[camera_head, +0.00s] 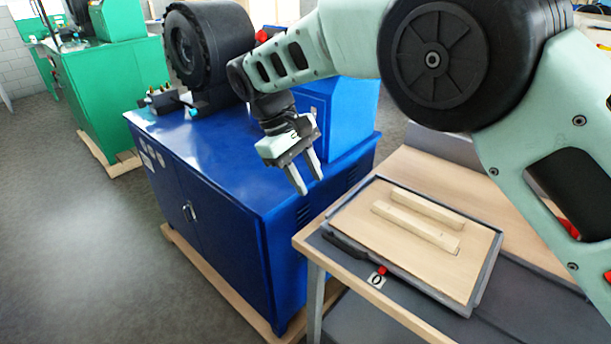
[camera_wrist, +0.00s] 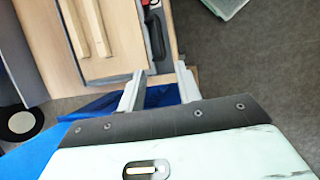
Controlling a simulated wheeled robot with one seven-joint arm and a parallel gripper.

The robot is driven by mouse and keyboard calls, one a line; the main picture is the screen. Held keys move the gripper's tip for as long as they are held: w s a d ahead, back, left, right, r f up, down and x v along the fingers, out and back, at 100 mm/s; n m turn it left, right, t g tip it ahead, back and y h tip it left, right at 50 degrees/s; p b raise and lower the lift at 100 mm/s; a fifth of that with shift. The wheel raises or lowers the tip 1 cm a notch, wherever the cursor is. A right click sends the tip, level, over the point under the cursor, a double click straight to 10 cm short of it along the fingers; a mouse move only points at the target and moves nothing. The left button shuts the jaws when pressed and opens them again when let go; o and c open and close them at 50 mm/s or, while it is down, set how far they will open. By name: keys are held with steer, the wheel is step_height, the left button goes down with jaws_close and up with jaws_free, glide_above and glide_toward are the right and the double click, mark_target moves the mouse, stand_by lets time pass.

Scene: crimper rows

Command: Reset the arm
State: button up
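My gripper (camera_head: 308,182) hangs from my pale green arm in the head view, above the right front part of the blue machine cabinet. Its two fingers are parted with nothing between them. The wrist view shows the same two open fingers (camera_wrist: 160,85), with the cabinet's blue edge and the corner of a wooden table beyond them. The gripper appears apart from every surface.
A blue cabinet (camera_head: 215,180) bears a black round machine (camera_head: 207,45). To its right, a wooden table (camera_head: 375,315) holds a dark-rimmed tray (camera_head: 484,275) with two wooden bars (camera_head: 415,228). A green machine (camera_head: 105,90) stands far left. The grey floor (camera_head: 70,240) is clear.

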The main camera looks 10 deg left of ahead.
steer(key=shift+r, duration=0.25)
steer(key=s+d+m+y, duration=0.1)
steer(key=s+d+y, duration=0.1)
steer(key=s+d, duration=0.4)
steer(key=s+d+r+y, duration=0.1)
steer(key=s+d, duration=0.6)
steer(key=s, duration=0.5)
steer(key=s+d+m+t+y, duration=0.1)
steer(key=s+d+y, duration=0.1)
steer(key=s+d, duration=0.4)
steer(key=s, duration=0.3)
steer(key=shift+s+d+r+m+y, duration=0.15)
steer(key=shift+s+r+m+y, duration=0.1)
steer(key=shift+r+m+y, duration=0.05)
stand_by(0.4)
